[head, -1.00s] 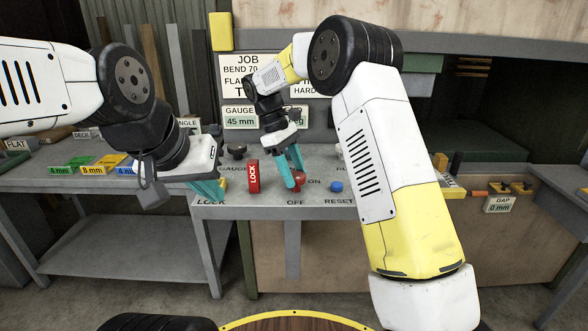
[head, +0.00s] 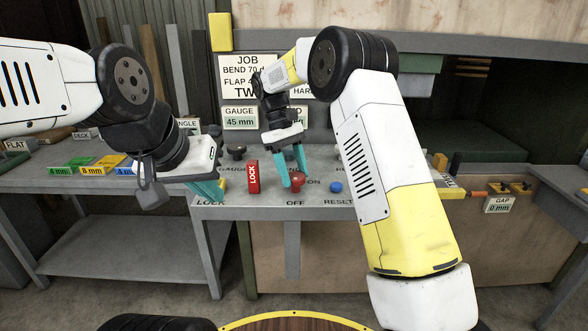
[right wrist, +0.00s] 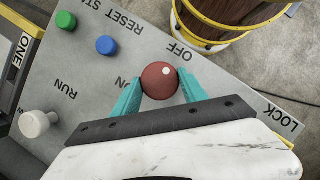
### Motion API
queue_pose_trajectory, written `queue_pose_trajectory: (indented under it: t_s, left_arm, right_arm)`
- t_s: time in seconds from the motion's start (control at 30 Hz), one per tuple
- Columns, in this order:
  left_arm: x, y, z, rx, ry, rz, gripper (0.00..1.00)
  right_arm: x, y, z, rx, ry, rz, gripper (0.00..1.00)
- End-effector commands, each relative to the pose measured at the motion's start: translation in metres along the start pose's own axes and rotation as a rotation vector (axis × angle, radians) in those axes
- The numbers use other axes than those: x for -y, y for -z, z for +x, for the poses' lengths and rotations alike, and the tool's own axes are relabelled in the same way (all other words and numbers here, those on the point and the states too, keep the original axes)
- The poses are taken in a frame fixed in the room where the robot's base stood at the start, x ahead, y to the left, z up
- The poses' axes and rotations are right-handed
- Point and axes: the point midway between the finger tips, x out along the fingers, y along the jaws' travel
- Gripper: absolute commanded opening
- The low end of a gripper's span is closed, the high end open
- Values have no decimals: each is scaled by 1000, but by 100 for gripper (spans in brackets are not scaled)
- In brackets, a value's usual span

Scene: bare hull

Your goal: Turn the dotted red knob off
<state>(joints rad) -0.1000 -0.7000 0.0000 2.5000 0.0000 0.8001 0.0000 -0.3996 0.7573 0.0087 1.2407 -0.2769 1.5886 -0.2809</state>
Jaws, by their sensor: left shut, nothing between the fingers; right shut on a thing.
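The dotted red knob (head: 298,181) stands on the grey panel between the OFF and ON labels. In the right wrist view the knob (right wrist: 160,80) shows a white dot on its upper right, toward the OFF label. My right gripper (head: 293,182) has its teal fingers on either side of the knob and is shut on it; the fingers also show in the right wrist view (right wrist: 160,88). My left gripper (head: 218,187) is shut and empty at the panel's left end, beside the LOCK label, its fingertips partly hidden.
A red LOCK tag (head: 253,177) stands left of the knob. A blue button (head: 336,187) sits to its right, above RESET. A green button (right wrist: 66,20) and a white knob (right wrist: 36,123) show in the right wrist view.

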Motion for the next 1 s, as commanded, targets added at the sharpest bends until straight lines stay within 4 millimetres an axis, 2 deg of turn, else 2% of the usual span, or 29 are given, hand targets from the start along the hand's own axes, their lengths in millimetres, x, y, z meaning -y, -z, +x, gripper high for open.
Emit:
queue_pose_trajectory:
  t_s: [0.1, 0.13, 0.2, 0.57, 0.67, 1.0]
  left_arm:
    - [0, 0, 0, 0, 0, 0, 0]
    - [0, 0, 0, 0, 0, 0, 0]
    - [0, 0, 0, 0, 0, 0, 0]
    - [0, 0, 0, 0, 0, 0, 0]
    - [0, 0, 0, 0, 0, 0, 0]
    - [0, 0, 0, 0, 0, 0, 0]
  right_arm:
    - [0, 0, -1, -3, -1, 2, 10]
    - [0, 0, -1, -3, -1, 2, 56]
    - [0, 0, -1, -3, -1, 2, 70]
    - [0, 0, -2, -2, -1, 0, 72]
    - [0, 1, -12, -3, -2, 0, 72]
    - [0, 2, -65, -4, -2, 0, 72]
